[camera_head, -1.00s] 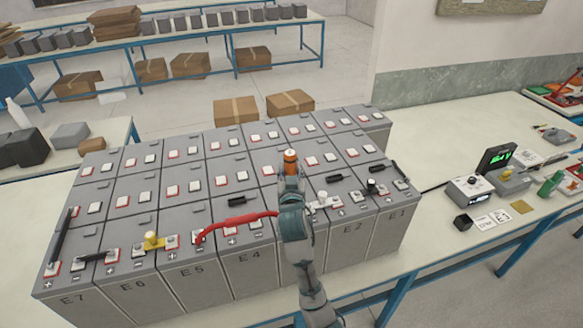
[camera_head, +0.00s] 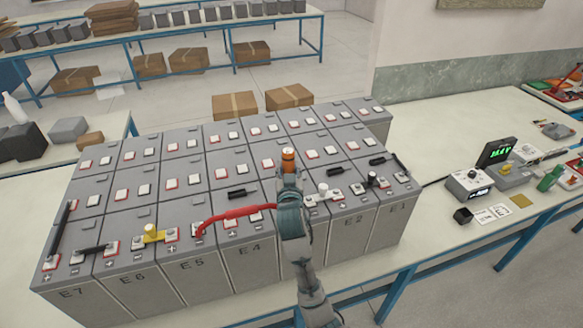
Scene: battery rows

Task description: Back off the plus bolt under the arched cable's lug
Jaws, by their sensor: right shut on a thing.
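The red arched cable (camera_head: 232,212) rises over the front battery row, from a lug (camera_head: 198,231) on the battery marked E5 toward the right. Its right end passes behind my right arm, so that lug and the bolt under it are hidden. My right gripper (camera_head: 289,172) points away from me above the batteries near E3. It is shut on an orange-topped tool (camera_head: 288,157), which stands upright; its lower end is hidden. My left gripper is not in view.
Black links (camera_head: 62,232), a yellow-capped piece (camera_head: 152,232) and a white-capped piece (camera_head: 323,190) sit on the front-row terminals. A meter with a green display (camera_head: 496,152) stands on the table at right.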

